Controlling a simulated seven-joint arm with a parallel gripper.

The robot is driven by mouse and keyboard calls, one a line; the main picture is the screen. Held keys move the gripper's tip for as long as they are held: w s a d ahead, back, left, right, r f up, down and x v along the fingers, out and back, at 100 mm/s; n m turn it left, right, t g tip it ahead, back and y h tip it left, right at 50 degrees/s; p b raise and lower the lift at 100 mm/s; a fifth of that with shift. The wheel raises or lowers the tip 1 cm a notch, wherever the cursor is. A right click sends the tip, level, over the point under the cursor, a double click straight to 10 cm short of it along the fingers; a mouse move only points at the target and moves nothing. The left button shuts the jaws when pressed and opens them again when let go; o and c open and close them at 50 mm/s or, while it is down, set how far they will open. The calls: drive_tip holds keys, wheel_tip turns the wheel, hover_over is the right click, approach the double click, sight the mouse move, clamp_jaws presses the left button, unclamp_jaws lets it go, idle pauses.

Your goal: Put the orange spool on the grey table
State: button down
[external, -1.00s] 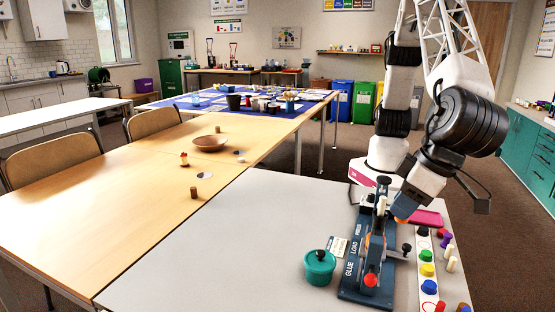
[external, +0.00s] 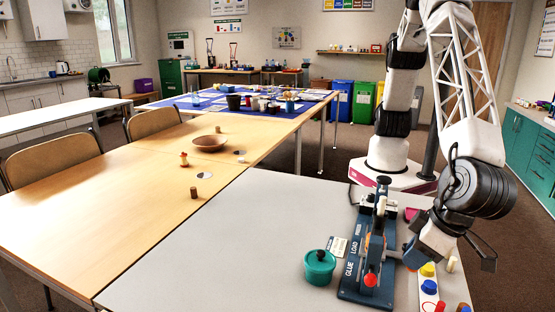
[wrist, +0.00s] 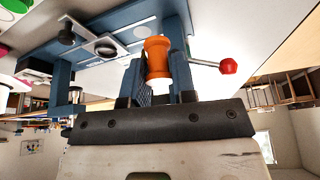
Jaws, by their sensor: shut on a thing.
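The orange spool (wrist: 157,50) sits between the two blue fingers of my gripper (wrist: 156,70) in the wrist view. My gripper is shut on it. In the external view my gripper (external: 398,254) reaches in from the right, low beside the blue press (external: 350,268). Orange shows within the press frame there, but the frame partly hides it, and I cannot tell whether the spool touches the press. The grey table (external: 240,235) is below, with wide bare space to the left.
The press has a red lever knob (external: 370,280) at its front. A teal lidded pot (external: 319,268) stands left of it. A white strip with coloured caps (external: 428,287) lies right of it, partly hidden by my arm. A wooden table (external: 100,215) adjoins at left.

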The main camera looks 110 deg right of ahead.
idle(0.3)
drive_tip(key=shift+f, duration=3.15)
drive_tip(key=shift+f, duration=1.85)
drive_tip(key=shift+f, duration=0.1)
drive_tip(key=c, duration=0.9)
unclamp_jaws()
drive_tip(key=v, duration=1.2)
